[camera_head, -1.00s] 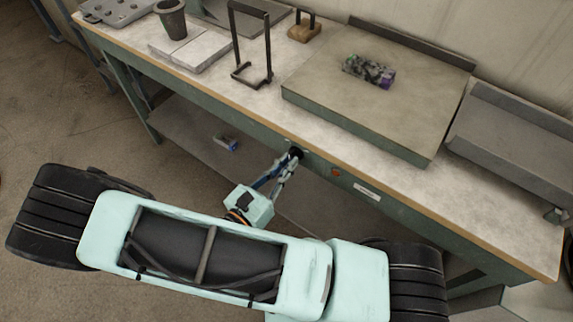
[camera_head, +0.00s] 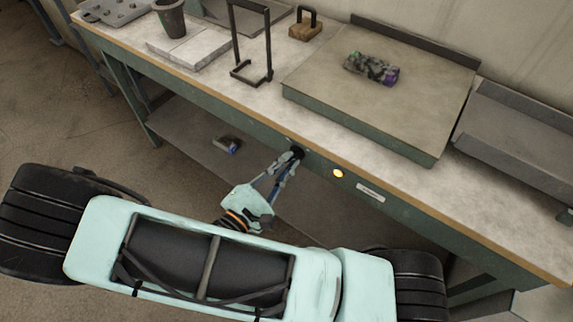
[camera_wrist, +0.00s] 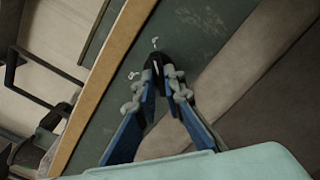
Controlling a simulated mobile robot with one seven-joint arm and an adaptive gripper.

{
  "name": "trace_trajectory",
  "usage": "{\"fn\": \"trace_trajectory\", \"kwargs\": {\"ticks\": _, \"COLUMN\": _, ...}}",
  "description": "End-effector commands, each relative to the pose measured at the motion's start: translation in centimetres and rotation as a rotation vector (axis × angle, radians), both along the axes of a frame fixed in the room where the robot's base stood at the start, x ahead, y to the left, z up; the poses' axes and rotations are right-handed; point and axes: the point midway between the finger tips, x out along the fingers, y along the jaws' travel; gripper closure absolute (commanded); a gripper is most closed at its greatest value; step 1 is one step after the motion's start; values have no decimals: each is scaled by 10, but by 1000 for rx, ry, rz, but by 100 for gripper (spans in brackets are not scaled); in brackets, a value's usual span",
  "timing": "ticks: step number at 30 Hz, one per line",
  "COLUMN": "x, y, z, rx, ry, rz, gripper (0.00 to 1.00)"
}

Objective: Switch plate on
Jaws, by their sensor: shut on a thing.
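The plate (camera_head: 330,95) is a broad flat green-grey slab on the bench top, with a small dark, patterned block (camera_head: 372,69) on it. A black knob (camera_head: 296,153) sits on the bench's green front panel, below the plate's left side. My gripper (camera_head: 293,160) is shut on the knob. In the wrist view the fingertips of my gripper (camera_wrist: 161,78) close around the black knob (camera_wrist: 154,66), and small white marks show on the panel beside it. A round indicator light (camera_head: 338,173) right of the knob glows yellow-orange.
A black metal frame (camera_head: 267,45), a wooden block with a dark handle (camera_head: 305,27) and a dark cup (camera_head: 171,17) stand on the bench (camera_head: 222,80). A grey tray (camera_head: 520,127) is at right. A small object (camera_head: 227,145) lies on the lower shelf.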

Motion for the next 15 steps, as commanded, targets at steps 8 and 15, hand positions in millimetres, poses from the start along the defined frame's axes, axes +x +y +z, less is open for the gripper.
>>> {"fn": "trace_trajectory", "kwargs": {"ticks": 8, "x": 0, "y": 0, "z": -1, "rx": 62, "ry": -47, "rz": 1, "gripper": 100}}
{"fn": "trace_trajectory", "kwargs": {"ticks": 15, "x": 0, "y": 0, "z": 0, "rx": 73, "ry": -55, "rz": 0, "gripper": 100}}
